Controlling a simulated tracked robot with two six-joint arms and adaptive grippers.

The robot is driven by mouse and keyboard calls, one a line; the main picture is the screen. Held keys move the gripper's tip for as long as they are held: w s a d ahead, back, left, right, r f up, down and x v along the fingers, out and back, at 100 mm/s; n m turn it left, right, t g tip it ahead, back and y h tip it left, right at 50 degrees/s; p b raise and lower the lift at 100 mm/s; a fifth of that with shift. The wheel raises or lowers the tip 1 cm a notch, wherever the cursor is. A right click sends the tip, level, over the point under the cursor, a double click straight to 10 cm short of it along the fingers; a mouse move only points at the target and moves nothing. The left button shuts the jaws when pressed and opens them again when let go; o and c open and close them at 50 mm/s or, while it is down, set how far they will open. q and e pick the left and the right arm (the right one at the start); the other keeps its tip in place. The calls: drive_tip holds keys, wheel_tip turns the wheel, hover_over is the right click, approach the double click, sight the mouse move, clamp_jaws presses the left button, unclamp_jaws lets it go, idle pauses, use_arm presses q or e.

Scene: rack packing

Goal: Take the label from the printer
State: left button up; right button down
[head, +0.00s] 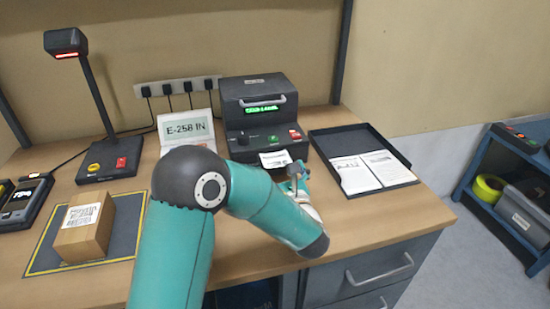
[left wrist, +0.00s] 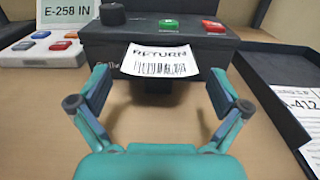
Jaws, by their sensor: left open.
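The printer (head: 258,112) is a dark box with a green-lit display at the back of the desk; its lower front with a knob and buttons shows in the left wrist view (left wrist: 200,45). A white label (head: 275,160) sticks out of its front; in the left wrist view the label (left wrist: 160,60) reads "RETURN" above a barcode. My left gripper (head: 297,172) is in front of the printer, partly hidden by its own arm in the head view. In the left wrist view the left gripper (left wrist: 159,104) is open, its fingers either side of and nearer than the label, with nothing between them. My right gripper does not show.
A black tray (head: 330,140) with printed sheets lies right of the printer. An "E-258 IN" sign (head: 187,128) stands left of it. A cardboard box (head: 86,226) sits on a dark mat (head: 48,262) at left, below a scanner stand (head: 98,95).

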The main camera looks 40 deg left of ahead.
use_arm(q)
drive_tip(key=c, duration=0.6)
drive_tip(key=shift+r, duration=0.1)
